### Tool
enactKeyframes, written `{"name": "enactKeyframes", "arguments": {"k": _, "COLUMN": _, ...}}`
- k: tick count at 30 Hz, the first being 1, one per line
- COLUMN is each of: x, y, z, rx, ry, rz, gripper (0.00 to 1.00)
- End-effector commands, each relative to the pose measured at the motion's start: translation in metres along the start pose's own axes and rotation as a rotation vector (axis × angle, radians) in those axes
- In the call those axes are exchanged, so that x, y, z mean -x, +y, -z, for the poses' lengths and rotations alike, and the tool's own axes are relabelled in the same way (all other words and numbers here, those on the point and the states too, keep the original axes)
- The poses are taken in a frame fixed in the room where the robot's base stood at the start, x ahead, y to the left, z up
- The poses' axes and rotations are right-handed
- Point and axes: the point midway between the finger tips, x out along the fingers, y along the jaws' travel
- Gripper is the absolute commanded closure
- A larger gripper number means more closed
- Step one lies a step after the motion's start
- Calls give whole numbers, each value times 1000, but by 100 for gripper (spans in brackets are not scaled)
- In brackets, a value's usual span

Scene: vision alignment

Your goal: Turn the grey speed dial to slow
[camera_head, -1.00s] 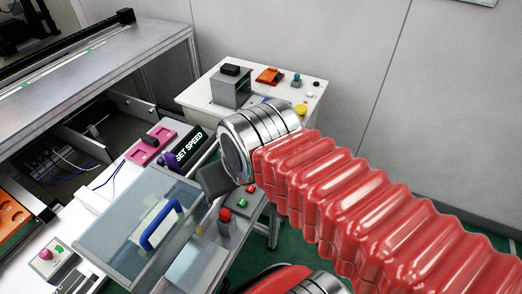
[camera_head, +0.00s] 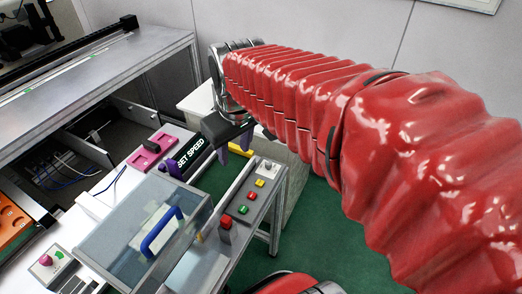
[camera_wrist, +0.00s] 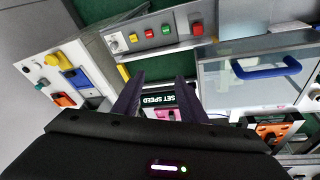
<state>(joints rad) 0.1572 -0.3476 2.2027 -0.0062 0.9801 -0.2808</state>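A small grey knob, which looks like the speed dial (camera_head: 268,164), sits on a white plate at the far end of the grey button panel (camera_head: 247,197). The dial also shows in the wrist view (camera_wrist: 133,37), at the upper left; its pointer setting is too small to read. My gripper (camera_head: 236,148) is above and to the left of the dial, apart from it. In the wrist view its dark purple fingers (camera_wrist: 160,97) are spread and empty. The black SET SPEED display (camera_head: 190,153) appears between them in the background.
A clear-lidded box with a blue handle (camera_head: 161,230) stands left of the button panel. A pink block (camera_head: 152,152) lies on the white bench behind. A white cabinet (camera_wrist: 58,75) with an orange switch and yellow button stands beyond. Green floor shows on the right.

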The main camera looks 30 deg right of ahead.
Motion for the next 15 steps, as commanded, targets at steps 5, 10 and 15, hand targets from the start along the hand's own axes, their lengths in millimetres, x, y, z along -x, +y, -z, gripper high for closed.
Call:
{"name": "enactKeyframes", "arguments": {"k": 5, "x": -20, "y": 32, "z": 22, "rx": 38, "ry": -64, "rz": 6, "gripper": 61}}
{"name": "enactKeyframes", "arguments": {"k": 10, "x": -42, "y": 63, "z": 38, "rx": 77, "ry": -120, "rz": 20, "gripper": 61}}
{"name": "enactKeyframes", "arguments": {"k": 15, "x": -68, "y": 96, "z": 49, "rx": 115, "ry": -174, "rz": 42, "gripper": 61}}
